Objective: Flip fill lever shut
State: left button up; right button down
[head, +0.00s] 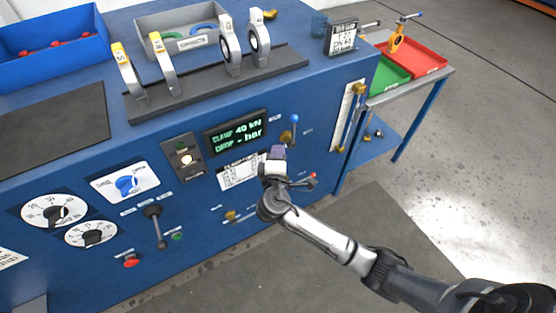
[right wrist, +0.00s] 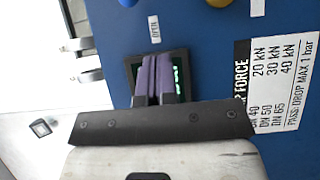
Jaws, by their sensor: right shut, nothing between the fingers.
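A lever with a blue knob (head: 294,118) stands up from a brass valve body (head: 286,135) on the blue front panel, right of the display. I cannot read which lever is marked fill. In the right wrist view the blue knob (right wrist: 129,2) and a brass part (right wrist: 218,2) are cut by the top edge, near a label reading OPEN (right wrist: 154,29). My right gripper (head: 278,152) has purple fingers, shut and empty (right wrist: 157,75), just below the blue-knobbed lever in the head view and apart from its knob. A red-tipped lever (head: 312,176) is lower right. My left gripper is out of view.
The display (head: 235,132) reads "CLAMP 40 kN, DROP - bar". A force chart (right wrist: 275,85) is beside the fingers. A long brass-and-steel fitting (head: 349,115) stands at the panel's right end. A side table holds a red tray (head: 427,57) and a green tray (head: 385,78).

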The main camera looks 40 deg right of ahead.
aim_at(293, 133)
jog(key=w+d, duration=0.4)
jog(key=d, duration=0.3)
jog(key=shift+d+b, duration=0.15)
jog(key=shift+b, duration=0.3)
jog(key=shift+r, duration=0.1)
